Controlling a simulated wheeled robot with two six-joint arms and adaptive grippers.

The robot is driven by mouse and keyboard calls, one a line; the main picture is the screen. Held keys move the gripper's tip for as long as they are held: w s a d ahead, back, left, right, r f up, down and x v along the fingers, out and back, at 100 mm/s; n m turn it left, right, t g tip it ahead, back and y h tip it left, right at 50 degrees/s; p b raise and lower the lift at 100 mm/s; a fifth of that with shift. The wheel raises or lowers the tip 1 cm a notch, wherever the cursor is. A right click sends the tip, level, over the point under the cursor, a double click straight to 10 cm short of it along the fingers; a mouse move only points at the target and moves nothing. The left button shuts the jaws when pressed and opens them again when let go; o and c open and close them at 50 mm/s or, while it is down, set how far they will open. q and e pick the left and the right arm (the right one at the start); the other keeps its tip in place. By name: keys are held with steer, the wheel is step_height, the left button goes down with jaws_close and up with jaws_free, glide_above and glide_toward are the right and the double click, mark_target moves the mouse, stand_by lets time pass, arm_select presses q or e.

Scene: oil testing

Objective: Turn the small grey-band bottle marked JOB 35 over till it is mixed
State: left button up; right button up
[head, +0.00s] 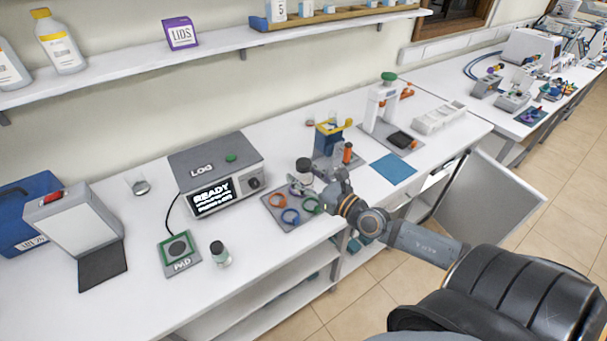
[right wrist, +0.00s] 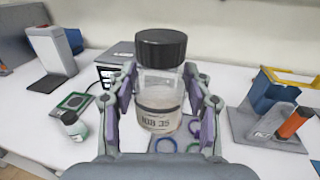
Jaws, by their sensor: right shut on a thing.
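The small bottle marked JOB 35 (right wrist: 160,88) has a black cap, clear walls and a grey-edged label. In the right wrist view it stands upright between the fingers, with pale contents low inside. My right gripper (right wrist: 160,110) is shut on its sides. In the head view the right gripper (head: 318,188) holds the bottle (head: 304,170) above the grey mat with coloured rings (head: 288,217); the gripper partly hides it. My left gripper is not in view.
A second small dark-capped bottle (head: 219,254) stands beside the green PAD (head: 180,251). The LOG box (head: 215,170) reads READY. A blue stand (head: 327,138) and an orange-capped tube (head: 347,153) are behind the right gripper. The front table strip is clear.

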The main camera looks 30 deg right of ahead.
stand_by(0.3)
steer(key=m, duration=0.1)
steer(key=m+b, duration=0.1)
steer(key=m, duration=0.1)
steer(key=shift+f, duration=0.25)
steer(key=shift+m+b, duration=0.5)
steer(key=shift+m, duration=0.5)
steer(key=shift+r+m, duration=0.25)
steer(key=shift+m, duration=0.75)
steer(key=shift+m, duration=0.8)
steer(key=m, duration=0.3)
steer(key=shift+m+b, duration=0.35)
steer(key=shift+m, duration=0.85)
